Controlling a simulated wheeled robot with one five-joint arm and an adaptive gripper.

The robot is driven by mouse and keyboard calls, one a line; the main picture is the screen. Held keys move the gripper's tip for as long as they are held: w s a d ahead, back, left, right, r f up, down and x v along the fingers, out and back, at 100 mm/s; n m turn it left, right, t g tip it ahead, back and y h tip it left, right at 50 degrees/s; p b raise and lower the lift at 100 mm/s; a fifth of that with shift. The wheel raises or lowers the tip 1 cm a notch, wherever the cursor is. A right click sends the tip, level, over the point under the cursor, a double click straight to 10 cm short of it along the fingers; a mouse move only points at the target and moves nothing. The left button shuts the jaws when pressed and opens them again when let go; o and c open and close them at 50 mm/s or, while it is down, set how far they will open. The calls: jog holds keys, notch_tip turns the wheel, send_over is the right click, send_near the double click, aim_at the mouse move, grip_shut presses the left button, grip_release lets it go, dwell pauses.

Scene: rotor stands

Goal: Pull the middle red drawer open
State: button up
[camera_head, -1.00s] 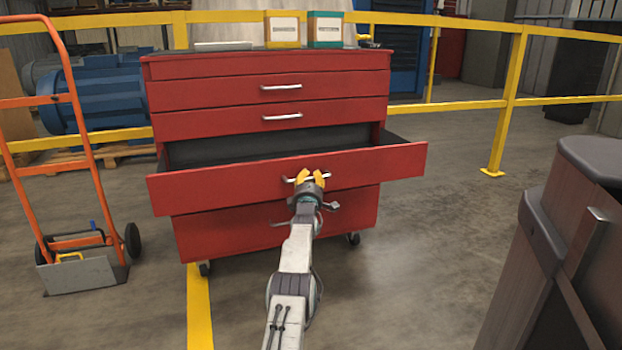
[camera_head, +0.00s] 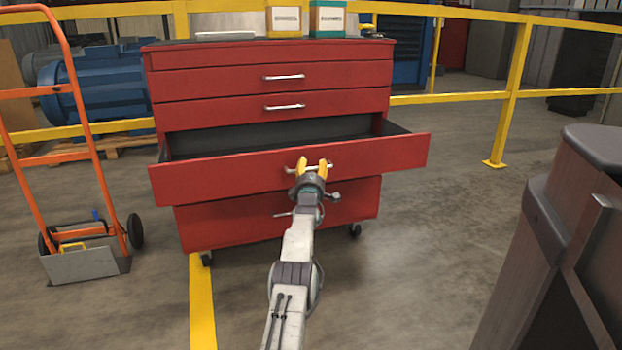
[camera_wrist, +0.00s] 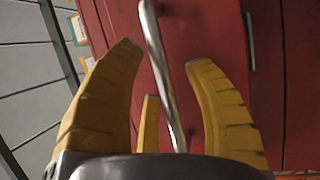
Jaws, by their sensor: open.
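The red cabinet (camera_head: 275,75) stands ahead with its middle drawer (camera_head: 215,175) pulled well out, the dark inside showing behind its front. The drawer's silver handle (camera_head: 290,170) is at the middle of that front. My gripper (camera_head: 314,165) is at this handle, its yellow fingers over the bar's middle. In the wrist view my gripper (camera_wrist: 165,58) is open, and the handle bar (camera_wrist: 157,50) runs between its spread fingers. I cannot tell whether any finger touches the bar. The handle's far end is partly hidden behind the fingers.
Two closed drawers are above and a red front (camera_head: 240,215) is below. Two boxes, yellow (camera_head: 286,20) and teal (camera_head: 327,18), stand on top. An orange hand truck (camera_head: 90,190) is left; a dark bin (camera_head: 570,230) is near right. The floor between cabinet and bin is clear.

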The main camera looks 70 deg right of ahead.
jog(key=shift+a, duration=0.1)
jog(key=v, duration=1.1)
jog(key=shift+a, duration=0.4)
dwell(0.4)
jog(key=shift+f, duration=0.1)
dwell(0.6)
